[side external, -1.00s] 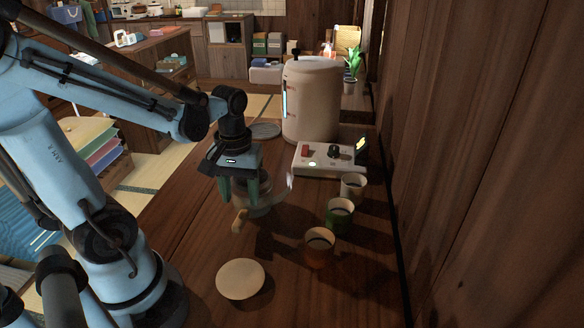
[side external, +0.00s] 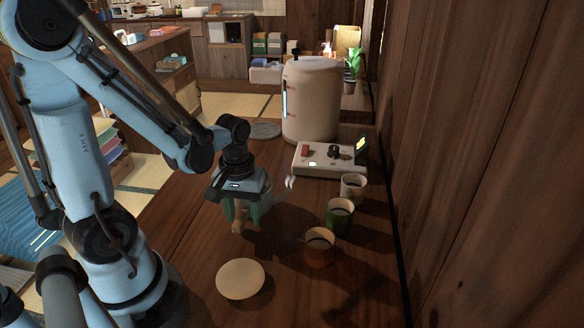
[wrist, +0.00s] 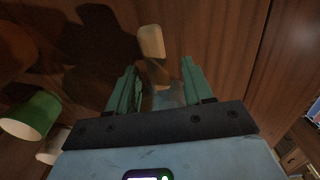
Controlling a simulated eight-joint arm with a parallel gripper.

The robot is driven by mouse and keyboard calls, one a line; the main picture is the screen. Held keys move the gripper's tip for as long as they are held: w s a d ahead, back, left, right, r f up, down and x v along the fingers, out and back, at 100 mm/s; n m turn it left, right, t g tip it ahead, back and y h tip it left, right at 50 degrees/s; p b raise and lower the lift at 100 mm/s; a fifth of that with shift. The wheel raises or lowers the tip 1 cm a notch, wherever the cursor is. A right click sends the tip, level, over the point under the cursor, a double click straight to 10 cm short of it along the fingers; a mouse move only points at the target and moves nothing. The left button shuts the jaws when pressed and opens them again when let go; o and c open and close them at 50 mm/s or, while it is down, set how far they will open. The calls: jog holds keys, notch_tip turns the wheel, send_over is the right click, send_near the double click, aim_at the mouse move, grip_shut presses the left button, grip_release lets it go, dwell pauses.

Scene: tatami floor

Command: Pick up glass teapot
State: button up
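The glass teapot (side external: 289,182) stands on the dark wooden counter. Its clear body is hard to make out, and my gripper hides much of it in the side view. Its pale wooden handle (wrist: 151,42) shows in the wrist view, pointing away from my gripper. My gripper (side external: 243,228) points down over the handle side of the teapot. In the wrist view, its two green fingers (wrist: 160,85) stand apart on either side of the handle's inner part, with gaps visible. Contact with the glass cannot be made out.
Three cups, white (side external: 353,186), green (side external: 340,212) and brown (side external: 319,246), stand to the right. A white switch box (side external: 328,160) and a large beige canister (side external: 311,100) are behind. A round pale disc (side external: 241,279) lies in front. A wooden wall (side external: 480,150) bounds the right.

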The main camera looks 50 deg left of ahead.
grip_shut()
jog(key=shift+r, duration=0.2)
dwell(0.4)
jog(key=shift+r, duration=1.5)
jog(key=s+d+r, duration=0.3)
jog(key=d+r, duration=0.5)
jog(key=d, duration=0.3)
jog(key=w+a+f+m, duration=0.3)
jog(key=w+a+m, duration=0.3)
jog(key=m, duration=0.6)
jog(key=shift+a, duration=0.2)
